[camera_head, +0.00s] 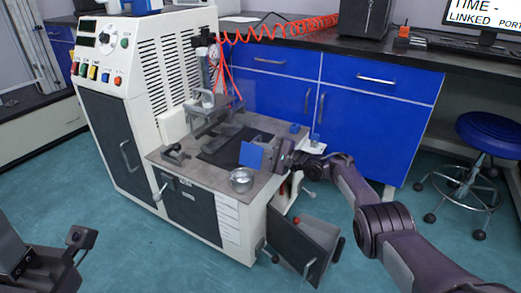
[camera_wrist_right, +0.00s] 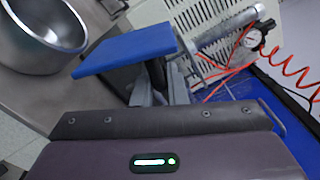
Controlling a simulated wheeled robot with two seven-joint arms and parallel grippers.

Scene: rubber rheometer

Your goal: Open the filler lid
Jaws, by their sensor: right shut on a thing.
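A flat blue plate (camera_head: 251,155), which may be the filler lid, stands tilted above the grey worktop of the rheometer. It also shows in the right wrist view (camera_wrist_right: 125,48), just ahead of my fingers. My right gripper (camera_head: 281,156) is at the right end of the worktop, shut on the blue plate at its right side. Its fingers show in the right wrist view (camera_wrist_right: 158,83), partly hidden behind the plate. My left gripper (camera_head: 80,240) is at the lower left, away from the machine; its opening is not clear.
A metal bowl (camera_head: 242,181) sits on the worktop's front edge, close to the plate. A press frame (camera_head: 212,108) with a gauge and red hoses stands behind. A blue stool (camera_head: 490,133) stands at right.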

